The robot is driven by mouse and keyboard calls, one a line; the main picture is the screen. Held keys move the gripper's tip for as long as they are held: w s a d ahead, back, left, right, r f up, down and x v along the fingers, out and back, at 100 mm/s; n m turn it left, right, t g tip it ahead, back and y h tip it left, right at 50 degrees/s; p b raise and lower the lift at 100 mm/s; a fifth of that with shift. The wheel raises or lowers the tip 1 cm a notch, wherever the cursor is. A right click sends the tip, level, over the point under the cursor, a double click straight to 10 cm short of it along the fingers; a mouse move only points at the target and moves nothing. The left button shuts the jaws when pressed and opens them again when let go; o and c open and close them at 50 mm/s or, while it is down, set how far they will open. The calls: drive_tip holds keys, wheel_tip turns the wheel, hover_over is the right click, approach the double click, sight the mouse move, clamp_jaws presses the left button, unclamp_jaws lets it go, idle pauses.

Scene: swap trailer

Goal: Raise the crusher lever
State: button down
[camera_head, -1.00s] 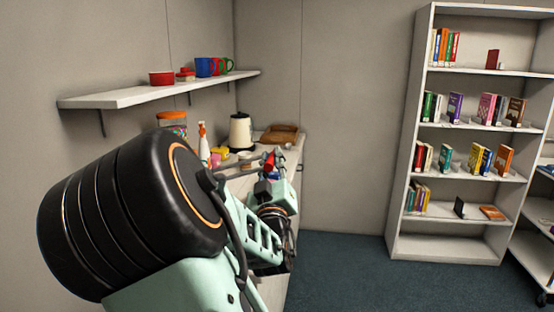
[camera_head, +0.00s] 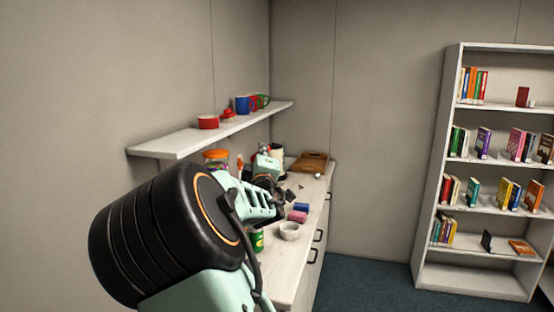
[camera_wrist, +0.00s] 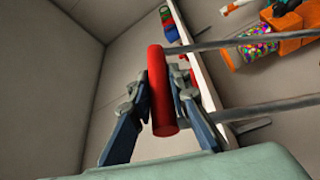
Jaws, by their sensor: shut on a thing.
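The lever's red round handle (camera_wrist: 158,95) stands upright in the picture in the wrist view. My gripper (camera_wrist: 164,82) is shut on it, with one finger on each side. Two thin grey rods (camera_wrist: 255,40) run to the right in this view, one from near the handle's top. In the head view my gripper's wrist end (camera_head: 268,168) is over the far part of the counter, in front of the kettle. The fingers, handle and crusher body cannot be made out there.
A candy jar (camera_wrist: 250,52) is near the rods. A shelf (camera_head: 190,140) with cups hangs above.

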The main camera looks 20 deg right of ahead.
drive_tip(key=shift+w+a+r+n+g+p, duration=0.15)
drive_tip(key=shift+w+a+r+n+p, duration=0.4)
drive_tip(key=shift+a, duration=0.4)
drive_tip(key=shift+w+a+r+n+g+p, duration=0.2)
drive_tip(key=shift+w+a+r+n, duration=0.35)
drive_tip(key=shift+a, duration=0.4)
drive_tip(key=shift+w+a+r, duration=0.1)
drive_tip(key=shift+w, duration=0.1)
drive_tip(key=c, duration=1.8)
unclamp_jaws()
drive_tip(key=shift+f, duration=0.25)
drive_tip(key=shift+s+a, duration=0.1)
drive_tip(key=v, duration=1.1)
drive_tip(key=shift+s+d, duration=0.25)
drive_tip(key=shift+s, duration=0.15)
